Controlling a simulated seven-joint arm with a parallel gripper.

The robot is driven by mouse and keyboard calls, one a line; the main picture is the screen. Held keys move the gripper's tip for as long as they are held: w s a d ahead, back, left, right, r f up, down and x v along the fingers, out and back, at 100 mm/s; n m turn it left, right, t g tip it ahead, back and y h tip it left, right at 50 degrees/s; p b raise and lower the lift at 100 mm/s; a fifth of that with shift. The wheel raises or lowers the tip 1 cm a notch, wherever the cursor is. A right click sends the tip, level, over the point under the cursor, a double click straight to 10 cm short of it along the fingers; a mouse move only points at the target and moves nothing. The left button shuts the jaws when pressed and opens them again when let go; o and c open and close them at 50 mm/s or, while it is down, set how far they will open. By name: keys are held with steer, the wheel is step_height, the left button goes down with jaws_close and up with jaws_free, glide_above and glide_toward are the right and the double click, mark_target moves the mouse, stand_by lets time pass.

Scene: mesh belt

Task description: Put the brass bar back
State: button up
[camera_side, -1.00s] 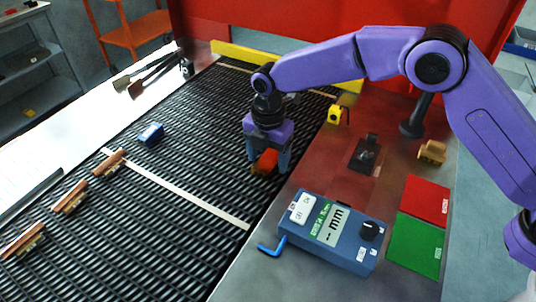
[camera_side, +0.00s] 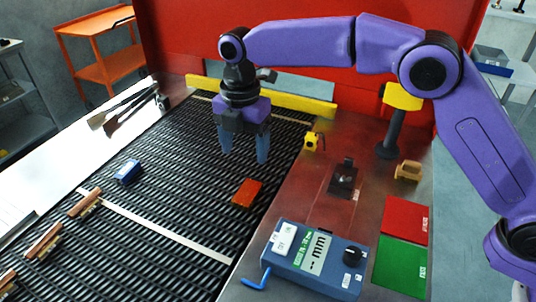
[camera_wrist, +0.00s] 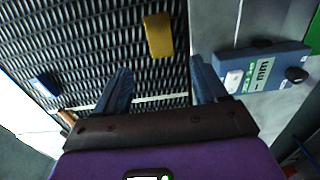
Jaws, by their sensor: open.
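The brass bar (camera_side: 246,192) lies flat on the black mesh belt near its right edge. It looks orange-red in the side view and golden in the wrist view (camera_wrist: 158,35). My gripper (camera_side: 244,156) is above the belt, apart from the bar, fingers pointing down. In the wrist view my gripper (camera_wrist: 160,68) is spread open with nothing between its blue fingers, and the bar shows beyond the fingertips.
A blue gauge (camera_side: 314,258) with a hex key (camera_side: 256,281) stands right of the belt, beside red (camera_side: 406,219) and green (camera_side: 401,265) pads. A blue block (camera_side: 127,172) and several copper-coloured bars (camera_side: 84,203) lie at left. A yellow rail (camera_side: 270,98) crosses the back.

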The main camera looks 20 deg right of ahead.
steer(key=shift+r, duration=0.1)
steer(key=s+d+f+m, duration=0.1)
steer(key=s+d+m, duration=1.3)
steer(key=s+d, duration=1.8)
steer(key=shift+d+f, duration=0.25)
steer(key=shift+d, duration=0.95)
